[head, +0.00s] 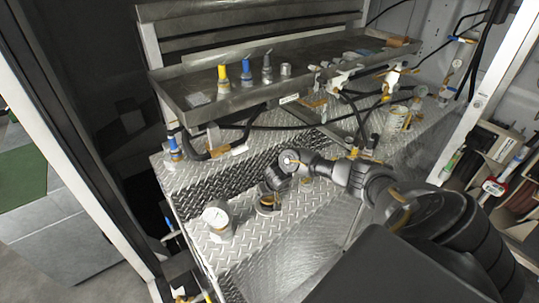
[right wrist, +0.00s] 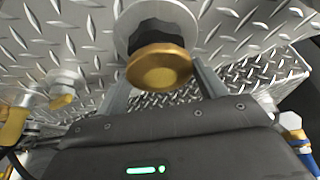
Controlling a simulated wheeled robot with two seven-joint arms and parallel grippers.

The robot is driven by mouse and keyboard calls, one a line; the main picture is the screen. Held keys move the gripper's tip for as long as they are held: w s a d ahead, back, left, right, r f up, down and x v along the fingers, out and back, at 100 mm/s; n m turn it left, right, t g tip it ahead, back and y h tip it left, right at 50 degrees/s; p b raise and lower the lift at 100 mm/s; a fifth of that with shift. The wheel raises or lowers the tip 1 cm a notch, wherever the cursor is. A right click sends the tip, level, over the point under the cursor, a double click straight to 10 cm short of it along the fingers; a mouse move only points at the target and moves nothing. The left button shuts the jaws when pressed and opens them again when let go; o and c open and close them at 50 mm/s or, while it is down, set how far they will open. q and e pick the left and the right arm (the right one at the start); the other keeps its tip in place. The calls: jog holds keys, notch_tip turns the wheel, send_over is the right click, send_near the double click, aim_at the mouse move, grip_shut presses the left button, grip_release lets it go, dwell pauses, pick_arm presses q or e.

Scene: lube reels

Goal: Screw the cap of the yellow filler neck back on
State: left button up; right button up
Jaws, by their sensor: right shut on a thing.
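My right gripper (right wrist: 162,80) is on a round fitting on the diamond-plate deck, with one finger on each side. It is shut on a gold-yellow disc-shaped cap (right wrist: 160,70). A dark knurled part (right wrist: 158,32) and a pale round flange (right wrist: 128,30) sit directly behind the cap. I cannot tell whether the cap's thread is engaged. In the head view the right gripper (head: 272,186) is tilted down over the fitting, whose dark body (head: 268,209) shows gold around it and is partly covered. My left gripper is out of view.
A metal shelf (head: 310,62) behind carries a yellow-topped bottle (head: 222,80), a blue-topped one (head: 246,72) and a grey one (head: 267,69). Hoses run below it. The front deck (head: 285,255) is clear.

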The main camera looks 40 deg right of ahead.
jog(key=m+h, duration=0.1)
jog(key=m, duration=0.2)
jog(key=shift+a+g, duration=0.1)
jog(key=shift+g, duration=0.2)
jog(key=m, duration=0.2)
jog(key=shift+w+a+f+m+g+h, duration=0.1)
jog(key=shift+w+a+m+g+h, duration=0.1)
jog(key=shift+m+g+h, duration=0.2)
jog(key=m, duration=0.2)
jog(key=shift+m+g+h, duration=0.3)
jog(key=shift+g+h, duration=0.1)
jog(key=shift+d, duration=0.1)
jog(key=m+g, duration=0.1)
jog(key=m, duration=0.1)
jog(key=shift+a+m, duration=0.2)
jog(key=shift+m, duration=0.2)
jog(key=shift+w+d+m+g, duration=0.15)
jog(key=shift+m+g, duration=0.35)
jog(key=shift+m, duration=0.7)
